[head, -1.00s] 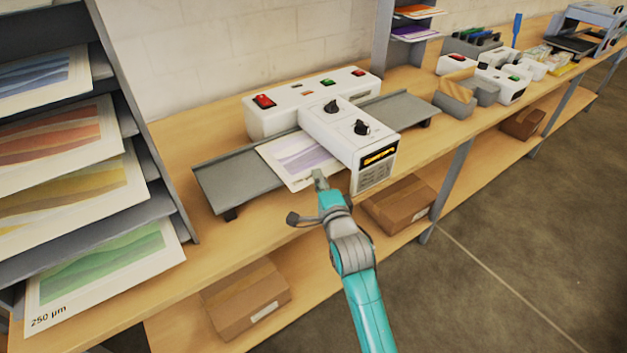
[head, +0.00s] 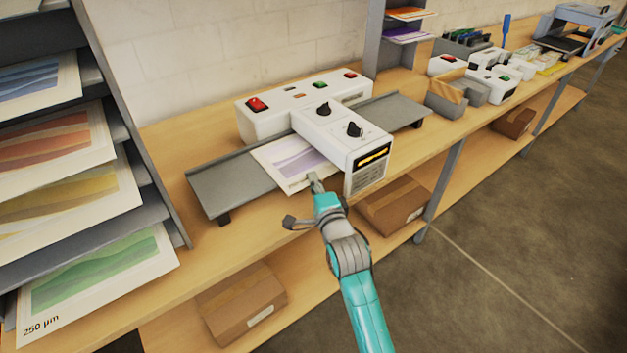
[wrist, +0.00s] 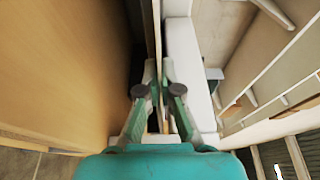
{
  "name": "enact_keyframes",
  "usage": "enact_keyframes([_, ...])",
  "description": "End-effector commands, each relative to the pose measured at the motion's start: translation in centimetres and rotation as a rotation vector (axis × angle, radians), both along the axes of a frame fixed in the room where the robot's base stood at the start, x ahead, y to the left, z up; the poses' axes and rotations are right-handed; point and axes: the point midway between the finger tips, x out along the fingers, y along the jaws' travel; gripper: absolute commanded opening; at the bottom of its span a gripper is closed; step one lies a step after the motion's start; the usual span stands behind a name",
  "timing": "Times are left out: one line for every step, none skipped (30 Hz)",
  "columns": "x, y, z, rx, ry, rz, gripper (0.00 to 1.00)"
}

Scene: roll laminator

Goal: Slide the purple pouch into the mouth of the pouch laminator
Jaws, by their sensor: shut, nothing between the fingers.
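The purple pouch (head: 289,163), a white sheet with pale purple waves, lies flat on the grey feed tray. Its right side meets or goes under the white pouch laminator (head: 341,142); that edge is hidden, so I cannot tell how deep it sits. My gripper (head: 315,182) is at the pouch's front right edge, close beside the laminator's front end. Its fingers are shut with nothing between them. In the wrist view the fingers (wrist: 158,95) point along a thin edge, with the white laminator body (wrist: 187,70) just to the right.
The grey tray (head: 225,185) extends left of the laminator and another stretch (head: 400,112) extends right. A rack of coloured pouches (head: 75,190) stands at the left. Small machines (head: 490,80) stand farther right on the bench. Cardboard boxes (head: 240,300) sit on the lower shelf.

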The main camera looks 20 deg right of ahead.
Motion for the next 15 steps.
enact_keyframes([0.00,0.00,0.00,0.000,-0.001,0.000,0.07])
enact_keyframes([0.00,0.00,0.01,0.000,-0.001,0.000,0.15])
enact_keyframes([0.00,0.00,0.01,0.000,-0.001,0.000,0.25])
enact_keyframes([0.00,0.00,0.01,0.000,-0.001,0.000,0.32])
enact_keyframes([0.00,0.00,0.01,0.000,-0.001,0.000,0.35])
enact_keyframes([0.00,0.00,0.01,0.000,-0.001,0.000,0.35])
enact_keyframes([0.00,0.00,0.01,0.000,-0.001,0.000,0.35])
enact_keyframes([0.00,0.00,0.01,0.000,-0.001,0.000,0.35])
enact_keyframes([0.00,0.00,0.01,0.000,-0.001,0.000,0.35])
enact_keyframes([0.00,0.00,0.00,0.000,0.000,0.000,0.35])
enact_keyframes([0.00,0.00,0.00,0.000,0.000,0.000,0.35])
enact_keyframes([-0.01,0.00,-0.03,0.000,0.000,0.000,0.35])
enact_keyframes([-0.04,0.00,-0.04,0.000,0.000,0.000,0.35])
enact_keyframes([-0.11,0.00,-0.04,0.000,0.000,0.000,0.35])
enact_keyframes([-0.26,0.00,-0.04,0.000,0.000,0.000,0.35])
